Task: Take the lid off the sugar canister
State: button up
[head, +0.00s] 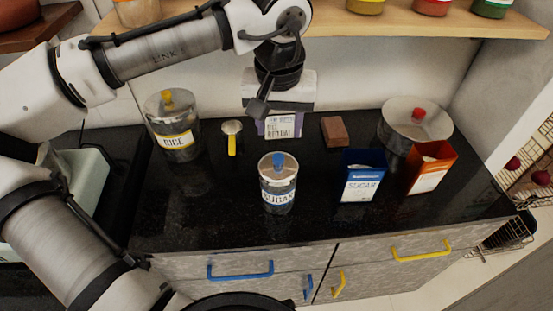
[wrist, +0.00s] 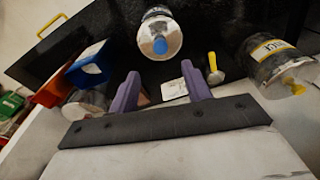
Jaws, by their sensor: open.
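The sugar canister (head: 277,193) stands upright on the black counter, labelled SUGAR, with its lid on and a blue knob (head: 278,160) on top. In the wrist view the canister (wrist: 159,35) is at the top centre, its blue knob (wrist: 160,46) facing the camera. My gripper (wrist: 158,85) is open and empty, its two purple fingers apart, with the canister beyond the fingertips. In the head view my gripper (head: 279,128) hangs behind the canister, near the back wall, its fingers partly hidden behind a pale card.
A rice canister (head: 172,130) with a yellow knob and a yellow-handled scoop (head: 232,137) are at left. A brown block (head: 334,131), a blue sugar box (head: 362,176), an orange box (head: 431,168) and a red-knobbed pot (head: 415,123) are at right. A wooden shelf (head: 400,24) runs above.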

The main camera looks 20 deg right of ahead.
aim_at(278, 156)
jog(key=f, duration=0.3)
jog(key=shift+w+d, duration=0.1)
jog(key=shift+w, duration=0.1)
jog(key=shift+w+f+p, duration=0.15)
jog(key=shift+f+p, duration=0.55)
jog(key=shift+f, duration=2.05)
jog(key=shift+c, duration=0.2)
grip_shut()
jog(key=shift+r, duration=0.2)
